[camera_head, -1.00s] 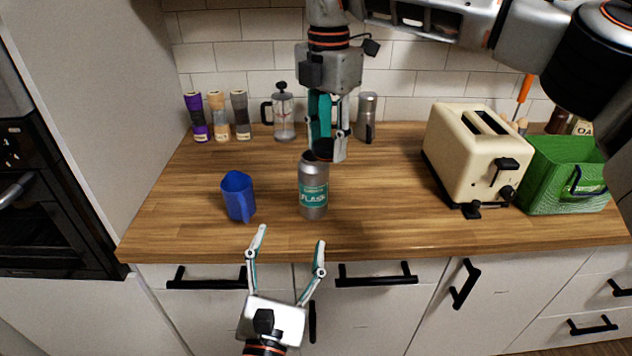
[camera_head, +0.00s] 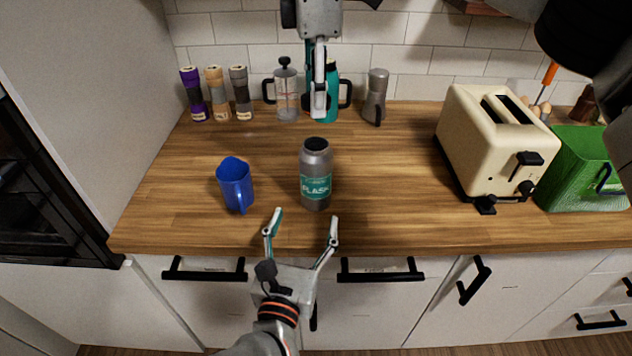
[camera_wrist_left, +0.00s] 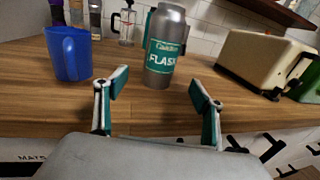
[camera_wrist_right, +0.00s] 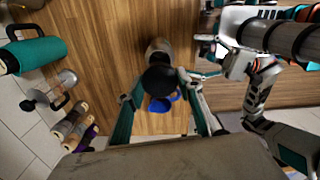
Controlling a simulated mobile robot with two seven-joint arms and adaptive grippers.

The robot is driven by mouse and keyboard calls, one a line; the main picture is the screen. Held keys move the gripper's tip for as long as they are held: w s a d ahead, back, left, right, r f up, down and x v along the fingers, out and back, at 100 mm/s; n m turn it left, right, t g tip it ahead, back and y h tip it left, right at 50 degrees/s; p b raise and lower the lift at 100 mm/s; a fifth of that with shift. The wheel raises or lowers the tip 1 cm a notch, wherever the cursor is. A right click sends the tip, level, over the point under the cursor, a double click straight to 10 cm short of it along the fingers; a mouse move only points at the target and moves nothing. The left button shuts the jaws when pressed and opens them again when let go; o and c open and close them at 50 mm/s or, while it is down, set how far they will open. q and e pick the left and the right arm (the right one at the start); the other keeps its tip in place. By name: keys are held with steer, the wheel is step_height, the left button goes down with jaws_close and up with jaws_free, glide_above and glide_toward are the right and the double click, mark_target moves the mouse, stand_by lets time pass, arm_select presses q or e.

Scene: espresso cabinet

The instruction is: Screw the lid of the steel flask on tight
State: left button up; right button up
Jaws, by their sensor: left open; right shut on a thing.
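The steel flask (camera_head: 316,188) stands upright on the wooden counter, its teal label facing me and its round top dark. It also shows in the left wrist view (camera_wrist_left: 166,45). My left gripper (camera_head: 306,219) is open and empty in front of the flask, by the counter's front edge, with its fingers pointing at the flask and apart from it. My right gripper (camera_head: 318,113) hangs above and behind the flask top, clear of it. It is shut on the black lid (camera_wrist_right: 160,80), seen between its fingertips in the right wrist view; the head view hardly shows the lid.
A blue mug (camera_head: 236,185) stands left of the flask. A cream toaster (camera_head: 495,145) and a green basket (camera_head: 583,170) stand to the right. Several grinders (camera_head: 217,95), a French press (camera_head: 287,92), a teal jug (camera_head: 331,95) and a grey pot (camera_head: 376,97) line the wall.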

arm_select(q)
steer(key=w, duration=0.3)
steer(key=w+d, duration=0.1)
steer(key=w, duration=0.3)
steer(key=w+d, duration=0.1)
steer(key=w, duration=0.3)
steer(key=shift+w+d, duration=0.1)
steer(key=shift+w, duration=0.05)
steer(key=shift+c, duration=0.3)
steer(key=c, duration=1.6)
steer(key=shift+c, duration=0.2)
arm_select(e)
glide_above(315, 150)
steer(key=shift+w+f, duration=0.1)
steer(key=shift+f, duration=2.45)
steer(key=shift+f, duration=0.1)
steer(key=shift+f, duration=0.75)
steer(key=shift+f, duration=0.55)
